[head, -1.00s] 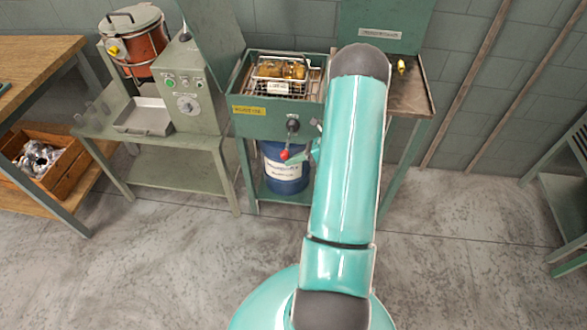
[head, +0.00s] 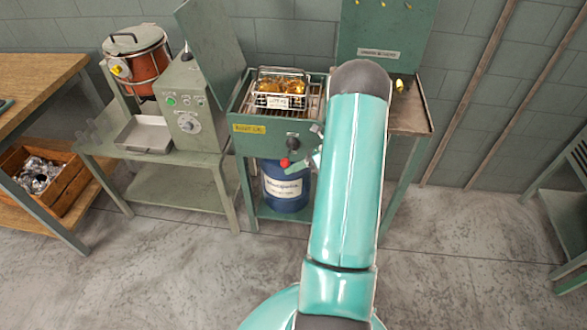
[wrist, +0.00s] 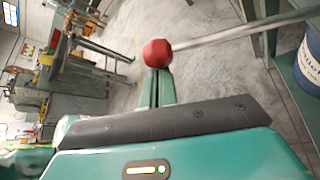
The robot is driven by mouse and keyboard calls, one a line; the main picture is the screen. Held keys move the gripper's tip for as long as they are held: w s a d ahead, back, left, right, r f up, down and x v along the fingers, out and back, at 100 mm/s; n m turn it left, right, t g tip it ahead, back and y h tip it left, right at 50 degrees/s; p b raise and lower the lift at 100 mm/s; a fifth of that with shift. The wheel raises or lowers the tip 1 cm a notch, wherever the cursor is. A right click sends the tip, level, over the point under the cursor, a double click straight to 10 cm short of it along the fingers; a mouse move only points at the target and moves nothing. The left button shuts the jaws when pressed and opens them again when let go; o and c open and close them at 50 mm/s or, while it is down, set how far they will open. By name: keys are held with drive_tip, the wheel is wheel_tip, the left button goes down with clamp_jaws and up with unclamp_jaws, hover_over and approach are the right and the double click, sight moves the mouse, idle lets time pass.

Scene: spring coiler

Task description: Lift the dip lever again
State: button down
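The dip lever's red knob (head: 284,162) is at the front of the green oil tank (head: 258,130), below a dark round fitting on its panel. In the wrist view the red knob (wrist: 157,53) is at my fingertips, with its metal rod running off to the right. My gripper (wrist: 158,88) has its fingers close together, and the knob is at their tips rather than clearly between them. Contact looks likely but is not certain. In the head view my arm hides most of the gripper. A wire basket (head: 281,82) with golden parts is at the tank's top.
A blue drum (head: 286,186) stands under the tank. A grey control box (head: 190,105) and metal tray (head: 145,134) are on the bench to the left. A brown-topped bench (head: 410,116) adjoins at right. The floor in front is clear.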

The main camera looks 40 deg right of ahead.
drive_tip(key=shift+w+d+r, duration=0.15)
drive_tip(key=shift+w+r, duration=0.1)
drive_tip(key=s+d, duration=0.6)
drive_tip(key=s, duration=0.1)
drive_tip(key=shift+s+r, duration=0.2)
drive_tip(key=shift+s, duration=0.05)
idle(0.4)
drive_tip(key=w+a+r+n+g+h, duration=0.2)
drive_tip(key=a+r+n+g, duration=0.1)
drive_tip(key=a+r+n, duration=0.55)
drive_tip(key=w+a+r+n+g+h, duration=0.25)
drive_tip(key=a+r+n, duration=0.25)
drive_tip(key=a+r, duration=0.5)
drive_tip(key=s+a+r+n+t+h, duration=0.2)
drive_tip(key=s+a+r+n, duration=0.3)
drive_tip(key=a+n, duration=0.4)
drive_tip(key=s+a+r+n+t+h, duration=0.1)
drive_tip(key=s+a+r+n+h, duration=0.3)
drive_tip(key=a+n, duration=0.5)
drive_tip(key=s+a+r, duration=0.1)
drive_tip(key=s, duration=0.1)
drive_tip(key=shift+s+n+t, duration=0.35)
